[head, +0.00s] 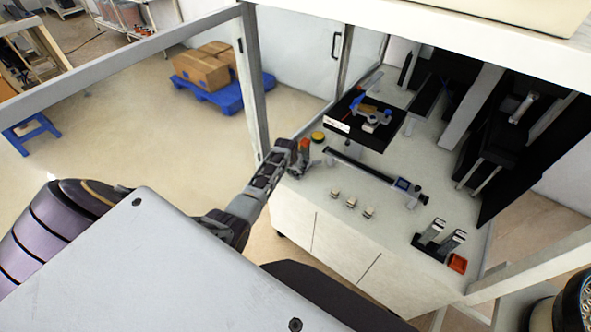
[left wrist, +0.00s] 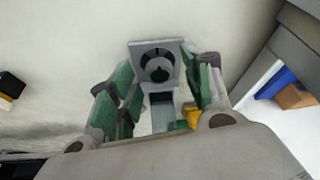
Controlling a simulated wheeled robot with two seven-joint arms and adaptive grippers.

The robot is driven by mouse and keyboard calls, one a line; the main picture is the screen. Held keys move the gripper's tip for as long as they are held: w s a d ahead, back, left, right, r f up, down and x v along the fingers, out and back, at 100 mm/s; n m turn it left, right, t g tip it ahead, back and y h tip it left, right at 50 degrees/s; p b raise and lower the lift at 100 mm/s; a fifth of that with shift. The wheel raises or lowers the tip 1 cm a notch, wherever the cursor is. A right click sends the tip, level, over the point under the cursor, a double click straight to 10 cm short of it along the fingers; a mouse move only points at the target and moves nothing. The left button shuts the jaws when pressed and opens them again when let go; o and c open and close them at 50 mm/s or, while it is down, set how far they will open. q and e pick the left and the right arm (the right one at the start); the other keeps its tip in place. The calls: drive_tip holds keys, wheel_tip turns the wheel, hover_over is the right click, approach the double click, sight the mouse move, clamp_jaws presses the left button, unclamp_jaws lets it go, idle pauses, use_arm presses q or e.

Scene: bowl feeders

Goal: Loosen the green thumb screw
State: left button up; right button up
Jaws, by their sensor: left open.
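My left gripper (head: 304,160) reaches over the near left corner of the bench. In the left wrist view its two green-padded fingers (left wrist: 160,90) are spread apart, so it is open. Between them stands a grey bracket (left wrist: 170,48) with a round dark-centred ring. A small dark green piece (left wrist: 160,75) shows at the lower part of the ring; it may be the green thumb screw, but it is too small to be sure. The fingers appear to flank the bracket, and I cannot tell whether they touch it. My right gripper is not in view.
A frame post (head: 255,80) stands close to my left arm.

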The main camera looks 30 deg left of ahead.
use_arm(q)
drive_tip(key=c, duration=1)
